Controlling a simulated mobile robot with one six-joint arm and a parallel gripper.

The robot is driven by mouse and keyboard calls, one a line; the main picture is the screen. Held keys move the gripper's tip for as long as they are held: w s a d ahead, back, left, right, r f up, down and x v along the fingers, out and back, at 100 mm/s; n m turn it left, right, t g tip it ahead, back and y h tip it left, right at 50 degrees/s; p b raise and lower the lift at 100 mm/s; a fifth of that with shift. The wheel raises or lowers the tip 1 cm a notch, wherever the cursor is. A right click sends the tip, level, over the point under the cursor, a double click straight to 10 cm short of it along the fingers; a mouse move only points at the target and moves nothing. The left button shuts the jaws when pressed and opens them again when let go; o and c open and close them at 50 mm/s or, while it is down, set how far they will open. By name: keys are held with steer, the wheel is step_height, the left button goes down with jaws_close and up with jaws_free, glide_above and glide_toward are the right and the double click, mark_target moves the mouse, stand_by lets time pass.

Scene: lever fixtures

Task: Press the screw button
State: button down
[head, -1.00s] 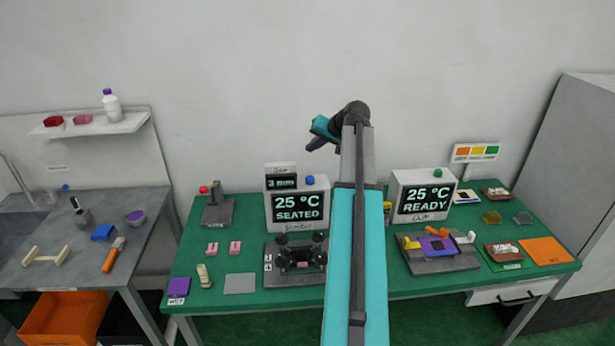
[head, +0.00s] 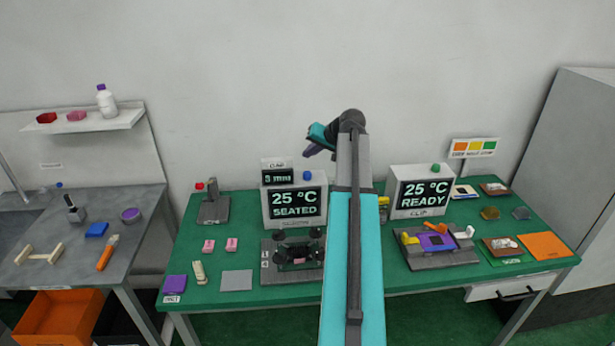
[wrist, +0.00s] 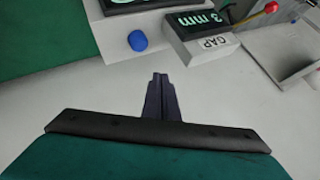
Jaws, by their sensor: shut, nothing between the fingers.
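The screw station (head: 294,228) is a grey box whose screen reads 25 °C SEATED, with a blurred label below. A blue button (head: 308,175) stands on its top right; it also shows in the wrist view (wrist: 138,40), apart from my fingers. My gripper (head: 308,153) is above this button in the head view, shut and empty. In the wrist view my gripper (wrist: 160,76) points past the box, with the button up and to the left of its tips. In front of the station is a dark clamp fixture (head: 294,256) with black knobs.
A small gap display (head: 279,177) reading 3 mm sits on the station's left. To the right, the CLIP station (head: 422,192) reads READY and has a green button (head: 435,168). A red-knobbed fixture (head: 213,207) stands left. The wall is close behind.

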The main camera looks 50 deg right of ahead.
mark_target(309, 174)
steer(key=shift+f+b, duration=1)
steer(key=shift+f, duration=1.2)
steer(key=shift+f, duration=0.1)
stand_by(0.4)
steer(key=shift+f+b, duration=0.3)
steer(key=shift+f+b, duration=0.35)
steer(key=shift+f, duration=0.25)
stand_by(1.2)
steer(key=shift+r, duration=0.1)
stand_by(0.4)
steer(key=shift+r+p, duration=0.5)
steer(key=shift+r, duration=0.4)
steer(key=shift+r+p, duration=1.2)
steer(key=shift+r, duration=1.3)
